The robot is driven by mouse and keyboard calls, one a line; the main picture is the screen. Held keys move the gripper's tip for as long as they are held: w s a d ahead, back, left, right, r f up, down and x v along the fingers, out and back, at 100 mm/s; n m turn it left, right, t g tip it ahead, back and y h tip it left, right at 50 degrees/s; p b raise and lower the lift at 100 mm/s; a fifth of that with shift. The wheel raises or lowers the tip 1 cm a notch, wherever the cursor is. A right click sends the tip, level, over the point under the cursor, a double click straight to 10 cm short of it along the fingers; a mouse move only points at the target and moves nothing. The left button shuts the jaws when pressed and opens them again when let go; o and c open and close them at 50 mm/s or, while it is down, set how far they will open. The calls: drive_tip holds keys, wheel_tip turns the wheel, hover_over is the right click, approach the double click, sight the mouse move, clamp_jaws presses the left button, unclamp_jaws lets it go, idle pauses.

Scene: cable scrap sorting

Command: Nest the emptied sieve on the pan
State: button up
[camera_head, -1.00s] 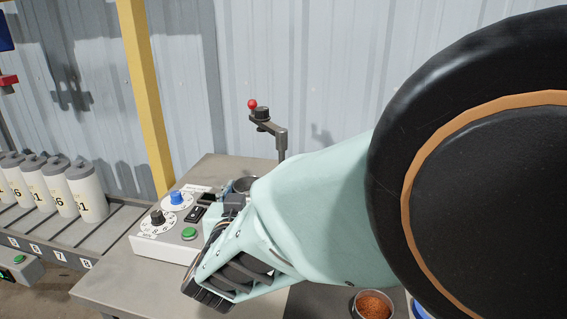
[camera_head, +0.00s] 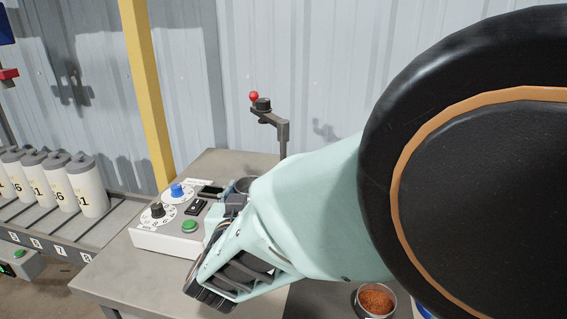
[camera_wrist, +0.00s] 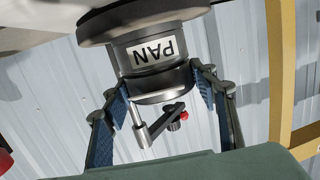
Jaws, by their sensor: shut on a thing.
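The pan (camera_wrist: 157,53), a grey metal cylinder with an upside-down "PAN" label, fills the upper middle of the wrist view. A shiny metal ring (camera_wrist: 165,97), which looks like the sieve, lines up with the pan and shows no clear gap from it; I cannot tell if it is fully seated. My gripper (camera_wrist: 157,84) has its blue-padded fingers on both sides of this ring, shut on it. In the head view, my gripper (camera_head: 232,203) is at the bench beside the control box, and a dark round rim (camera_head: 243,185) shows behind it. The sieve's inside is hidden.
A control box (camera_head: 165,235) with dials and a green button stands left of my gripper. A post with a red-knobbed crank (camera_head: 266,106) rises behind. A cup of copper granules (camera_head: 375,301) is at lower right. Numbered canisters (camera_head: 88,188) stand at left.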

drive_tip(key=o, duration=1.4)
